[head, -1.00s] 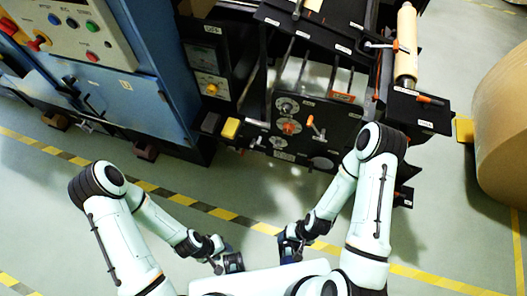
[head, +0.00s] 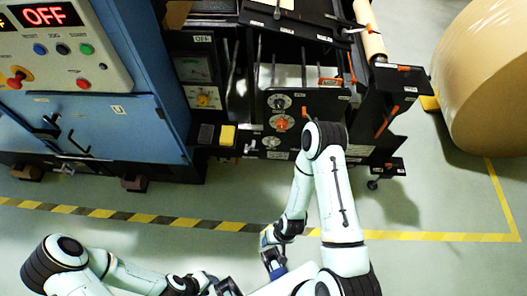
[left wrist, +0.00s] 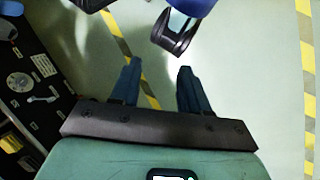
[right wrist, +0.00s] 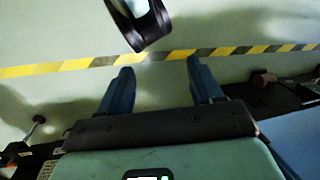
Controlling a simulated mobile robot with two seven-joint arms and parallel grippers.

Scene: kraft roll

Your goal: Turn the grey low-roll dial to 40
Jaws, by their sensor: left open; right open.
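The black machine panel (head: 318,103) carries several round dials. The panel also shows at the left of the left wrist view (left wrist: 12,105). My left gripper (left wrist: 158,82) is open and empty over the floor, well apart from the panel. My right gripper (right wrist: 159,75) is open and empty, also over the floor.
A blue cabinet (head: 100,128) with an OFF display (head: 46,15) stands at the left. A yellow block (head: 227,135) is beside the panel. A large kraft roll (head: 495,85) stands at the right. Striped floor tape (head: 170,220) crosses open floor before the machine. My right elbow covers the panel's lower right.

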